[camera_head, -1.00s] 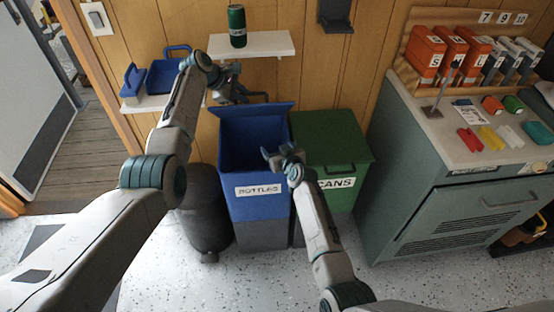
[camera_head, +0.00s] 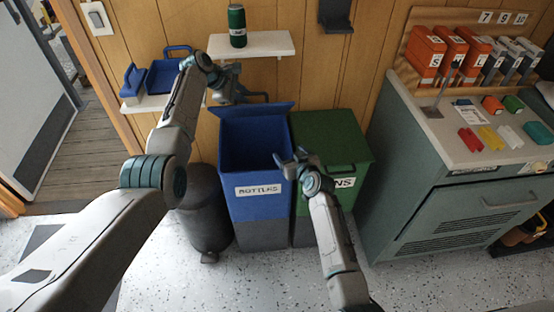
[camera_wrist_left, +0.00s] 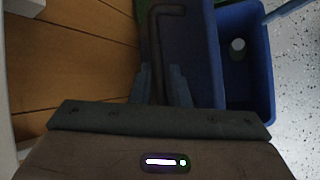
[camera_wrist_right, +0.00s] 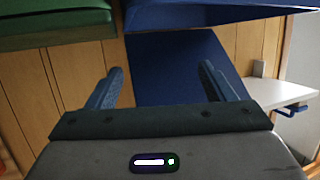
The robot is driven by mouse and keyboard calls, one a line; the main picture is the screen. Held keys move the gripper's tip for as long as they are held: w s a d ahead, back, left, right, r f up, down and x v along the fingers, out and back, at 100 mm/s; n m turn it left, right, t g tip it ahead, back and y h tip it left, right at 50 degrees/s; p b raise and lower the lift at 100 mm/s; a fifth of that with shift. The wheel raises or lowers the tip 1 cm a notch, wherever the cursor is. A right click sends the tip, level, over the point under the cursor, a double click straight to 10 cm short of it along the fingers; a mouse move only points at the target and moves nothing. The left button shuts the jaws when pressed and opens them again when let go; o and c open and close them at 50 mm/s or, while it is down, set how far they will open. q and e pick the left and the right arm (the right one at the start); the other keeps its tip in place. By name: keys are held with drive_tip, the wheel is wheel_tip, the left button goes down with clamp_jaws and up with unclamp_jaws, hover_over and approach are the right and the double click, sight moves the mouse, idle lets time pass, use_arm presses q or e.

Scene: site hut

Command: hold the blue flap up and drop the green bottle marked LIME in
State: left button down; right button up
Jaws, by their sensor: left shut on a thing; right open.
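The blue bin (camera_head: 258,205), labelled BOTTLES, stands against the wall with its blue flap (camera_head: 262,108) raised. My left gripper (camera_head: 243,96) is shut on the dark bent handle (camera_wrist_left: 157,45) of the flap, seen in the left wrist view (camera_wrist_left: 160,85). My right gripper (camera_head: 288,160) is open and empty, near the front right of the bin's mouth; its spread fingers show in the right wrist view (camera_wrist_right: 161,76). A pale round thing (camera_wrist_left: 238,45) shows inside the bin; I cannot tell what it is. A dark green container (camera_head: 237,26) stands on the wall shelf, its label unreadable.
The green bin (camera_head: 330,137) stands just right of the blue one. A dark cylinder (camera_head: 205,208) stands on its left. The white shelf (camera_head: 270,44) is above, and blue trays (camera_head: 167,76) sit at the left. A counter (camera_head: 432,130) fills the right side.

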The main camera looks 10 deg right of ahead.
drive_tip(key=s+d+r, duration=0.1)
drive_tip(key=s+d, duration=0.5)
drive_tip(key=shift+r, duration=0.15)
drive_tip(key=shift+s, duration=0.15)
use_arm(q)
drive_tip(key=s+f+m+t, duration=0.1)
drive_tip(key=s+f+t, duration=0.2)
drive_tip(key=s+f, duration=0.2)
drive_tip(key=s+f+m+t+h, duration=0.1)
drive_tip(key=s+f+t, duration=0.3)
drive_tip(key=f, duration=0.8)
drive_tip(key=shift+s+f+m+h, duration=0.3)
drive_tip(key=shift+s+m, duration=0.4)
drive_tip(key=shift+s, duration=0.15)
use_arm(e)
drive_tip(key=s+a+r, duration=0.2)
drive_tip(key=a+r, duration=0.3)
drive_tip(key=shift+s+r, duration=0.2)
use_arm(q)
drive_tip(key=c, duration=1.5)
unclamp_jaws()
use_arm(e)
drive_tip(key=shift+d, duration=0.15)
